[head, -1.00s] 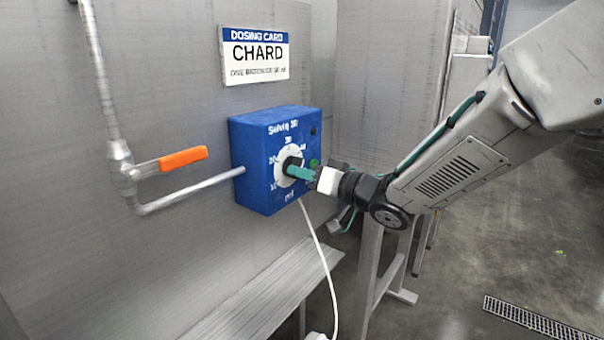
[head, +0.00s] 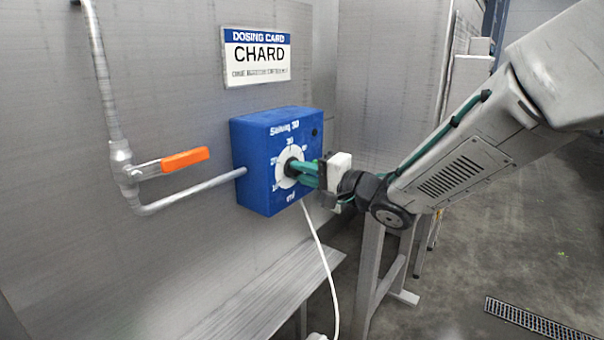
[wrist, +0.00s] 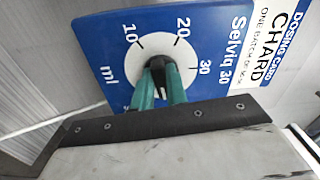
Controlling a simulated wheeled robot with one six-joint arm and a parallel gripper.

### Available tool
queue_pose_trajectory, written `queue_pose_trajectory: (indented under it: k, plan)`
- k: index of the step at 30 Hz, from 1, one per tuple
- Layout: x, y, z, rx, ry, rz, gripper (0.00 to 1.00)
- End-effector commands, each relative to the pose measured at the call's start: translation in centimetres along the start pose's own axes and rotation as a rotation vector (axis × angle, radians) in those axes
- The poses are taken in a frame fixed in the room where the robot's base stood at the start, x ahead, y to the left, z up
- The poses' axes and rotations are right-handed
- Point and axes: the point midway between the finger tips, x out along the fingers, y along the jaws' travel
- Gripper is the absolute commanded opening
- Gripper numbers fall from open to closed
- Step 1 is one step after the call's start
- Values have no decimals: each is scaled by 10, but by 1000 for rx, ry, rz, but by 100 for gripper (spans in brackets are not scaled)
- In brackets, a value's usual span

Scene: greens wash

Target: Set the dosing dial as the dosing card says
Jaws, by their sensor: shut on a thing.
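The blue dosing box (head: 254,194) is fixed to the grey wall and marked "Selviq 30". Its front has a white dial face (head: 282,176) with a dark knob at the centre, also in the wrist view (wrist: 158,63). Numbers 10, 20 and 30 and "ml" show around it in the wrist view. My gripper (head: 298,169) has its green fingers shut on the knob, and they hide part of the dial. The knob's pointer setting cannot be read surely. The dosing card (head: 256,58) above reads "CHARD"; its small line is too blurred to read fully.
A pipe with an orange-handled valve (head: 184,159) runs to the box's left side. A white cable (head: 319,255) hangs below the box. A grey ledge (head: 262,303) lies under it. Open floor with a drain grate (head: 540,325) is at the right.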

Motion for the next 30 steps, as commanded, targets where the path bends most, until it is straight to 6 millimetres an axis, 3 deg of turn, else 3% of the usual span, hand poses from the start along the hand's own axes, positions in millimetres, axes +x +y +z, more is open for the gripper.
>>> queue_pose_trajectory:
  k: [15, 30]
  plan:
    - [0, -4, -4, 454, 7, -2, 0]
    - [-1, -4, -4, 660, 7, -2, 0]
